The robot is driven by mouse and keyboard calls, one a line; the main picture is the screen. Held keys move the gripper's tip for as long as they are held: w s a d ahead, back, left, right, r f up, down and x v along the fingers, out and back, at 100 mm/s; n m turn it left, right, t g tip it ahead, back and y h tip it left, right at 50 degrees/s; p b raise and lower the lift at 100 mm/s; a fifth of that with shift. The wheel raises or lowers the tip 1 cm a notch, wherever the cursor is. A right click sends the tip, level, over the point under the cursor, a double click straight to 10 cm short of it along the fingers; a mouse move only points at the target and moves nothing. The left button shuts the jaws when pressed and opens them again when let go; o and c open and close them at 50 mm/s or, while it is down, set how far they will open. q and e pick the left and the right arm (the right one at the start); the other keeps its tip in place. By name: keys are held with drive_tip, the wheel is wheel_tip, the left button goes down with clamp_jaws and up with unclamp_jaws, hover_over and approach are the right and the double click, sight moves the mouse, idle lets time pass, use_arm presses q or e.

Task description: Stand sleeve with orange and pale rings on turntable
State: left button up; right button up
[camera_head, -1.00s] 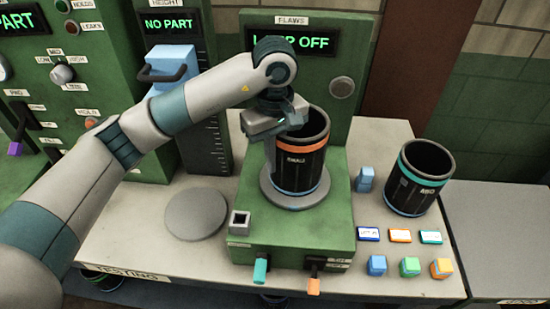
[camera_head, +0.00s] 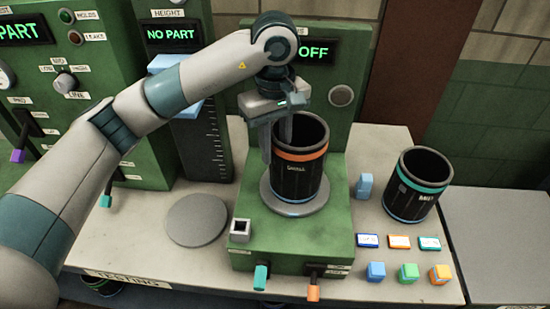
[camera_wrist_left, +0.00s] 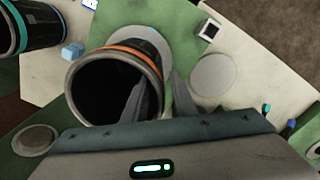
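The black sleeve with an orange ring (camera_head: 300,154) near its top and a pale ring at its foot stands upright on the grey turntable (camera_head: 270,203) of the green flaw-testing machine. Its open mouth also shows in the left wrist view, with the orange ring (camera_wrist_left: 130,49) at the rim. My left gripper (camera_head: 275,150) is at the sleeve's left rim, pointing down. In the left wrist view its two fingers (camera_wrist_left: 160,90) are spread on either side of the wall, one over the mouth and one outside. My right gripper is out of view.
Another black sleeve with teal ring (camera_head: 417,184) stands tilted-looking at the right of the bench. A grey disc (camera_head: 197,220) lies left of the machine. Small coloured blocks and labels (camera_head: 399,242) are at front right. The flaws panel (camera_head: 340,75) rises behind the turntable.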

use_arm(q)
wheel_tip(320, 180, up, 6)
drive_tip(key=shift+r+p, duration=0.1)
drive_tip(key=shift+p, duration=0.45)
idle(0.4)
